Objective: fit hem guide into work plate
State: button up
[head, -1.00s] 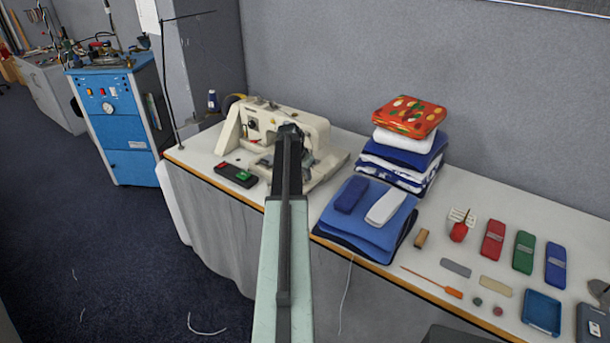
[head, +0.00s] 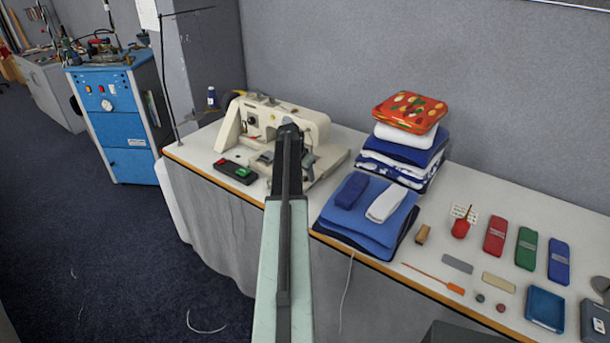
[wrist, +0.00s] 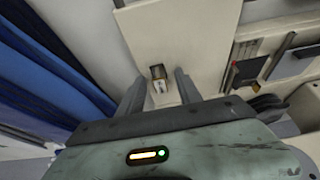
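My gripper (wrist: 160,84) is over the pale sewing machine (head: 312,128). In the wrist view its two dark fingers stand apart, pointing at a flat beige surface (wrist: 190,35), probably the machine's work plate. Between the fingers shows a small piece (wrist: 158,85), dark at the top with brown and whitish parts, perhaps the hem guide. Beige shows on both sides of it, and no finger visibly touches it. I cannot tell how high it sits above the beige surface. In the head view my arm hides the fingertips and part of the machine.
A black switch box (head: 236,171) with red and green buttons lies left of the machine. Folded blue cloths (head: 365,225) lie close on its right, with a taller cloth stack (head: 405,150) behind. Cases and small tools, including an orange-handled tool (head: 455,288), lie at the table's right.

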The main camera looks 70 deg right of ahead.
jog(key=shift+r, duration=0.15)
jog(key=p+v, duration=0.7)
jog(key=shift+r, duration=0.25)
jog(key=shift+a, duration=0.1)
